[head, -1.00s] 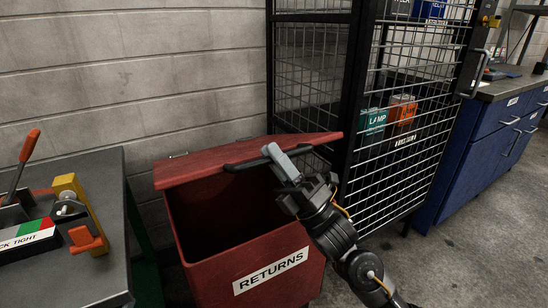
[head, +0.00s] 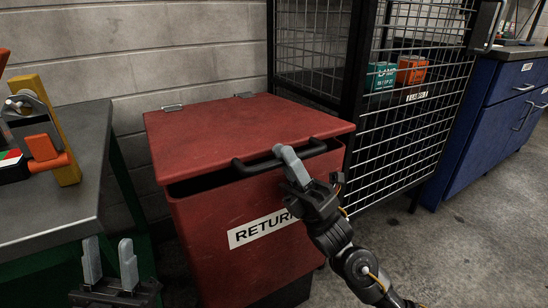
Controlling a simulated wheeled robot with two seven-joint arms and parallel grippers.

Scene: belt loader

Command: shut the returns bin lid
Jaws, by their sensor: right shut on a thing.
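The red returns bin (head: 210,225) stands in the middle of the head view with a white label on its front. Its red lid (head: 240,122) is hinged at the back and lies nearly flat, with a dark gap still showing along the front edge. A black handle (head: 250,167) runs along the lid's front. My right gripper (head: 288,160) is shut on the handle, its grey fingers at the handle's middle.
A grey workbench (head: 60,205) with an orange and yellow clamp (head: 50,140) stands on the left. A black wire cage (head: 400,140) holding teal and orange boxes is behind the bin to the right. Blue drawers (head: 500,110) stand far right. Concrete floor is open at right.

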